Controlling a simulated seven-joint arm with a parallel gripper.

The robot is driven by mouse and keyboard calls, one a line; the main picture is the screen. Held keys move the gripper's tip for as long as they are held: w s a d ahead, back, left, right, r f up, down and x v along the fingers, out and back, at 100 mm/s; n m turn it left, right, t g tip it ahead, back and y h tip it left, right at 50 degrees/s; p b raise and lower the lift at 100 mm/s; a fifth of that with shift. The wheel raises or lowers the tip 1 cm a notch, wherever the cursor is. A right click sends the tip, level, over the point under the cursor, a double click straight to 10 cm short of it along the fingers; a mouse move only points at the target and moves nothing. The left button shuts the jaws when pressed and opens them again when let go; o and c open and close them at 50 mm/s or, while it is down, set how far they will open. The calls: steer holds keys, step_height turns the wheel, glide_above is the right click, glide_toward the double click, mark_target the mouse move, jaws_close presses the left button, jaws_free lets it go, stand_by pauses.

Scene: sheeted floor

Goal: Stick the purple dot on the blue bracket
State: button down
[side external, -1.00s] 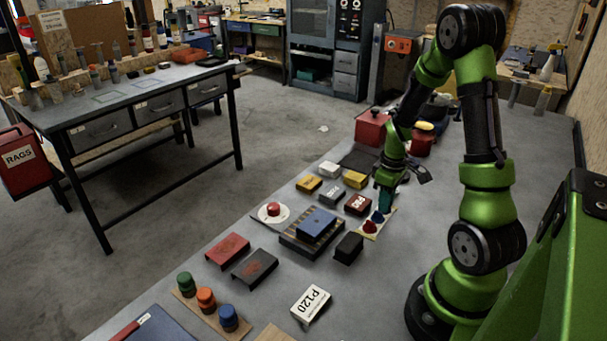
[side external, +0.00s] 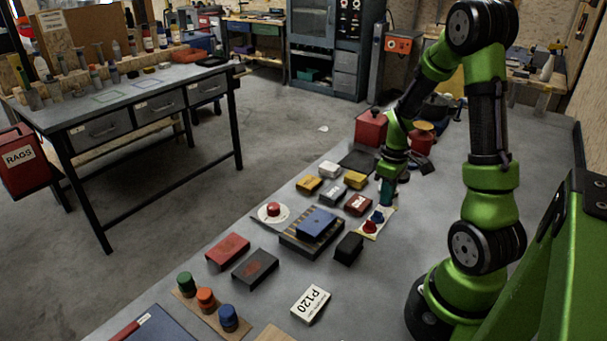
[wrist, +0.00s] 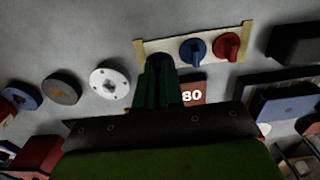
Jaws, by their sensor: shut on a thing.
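The blue bracket (side external: 317,223) lies on a dark, striped base in the middle of the table. Its blue top also shows at the right of the wrist view (wrist: 288,108). A pale strip (wrist: 217,41) carries a blue knob-like piece (wrist: 193,50) and a red one (wrist: 228,46). My gripper (side external: 387,203) is at the strip's far end. In the wrist view its fingers (wrist: 160,72) are shut on a small dark piece, taken as the purple dot (wrist: 160,61); its colour is not clear. I cannot tell whether it touches the strip.
A black block (side external: 349,248), a dark red 80-marked box (side external: 358,204) and a white disc with a red knob (side external: 272,210) surround the bracket. The table left of the P120 box is partly clear.

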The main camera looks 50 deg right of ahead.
steer(key=shift+r, duration=1.05)
steer(key=shift+r, duration=0.1)
steer(key=shift+r, duration=1.95)
steer(key=w+a+r+n, duration=0.1)
steer(key=w+a+n, duration=0.2)
steer(key=a, duration=0.6)
steer(key=w+a+r+n, duration=0.2)
steer(key=w+a, duration=0.4)
steer(key=a, duration=0.3)
steer(key=shift+w+n, duration=0.35)
steer(key=shift+n, duration=0.05)
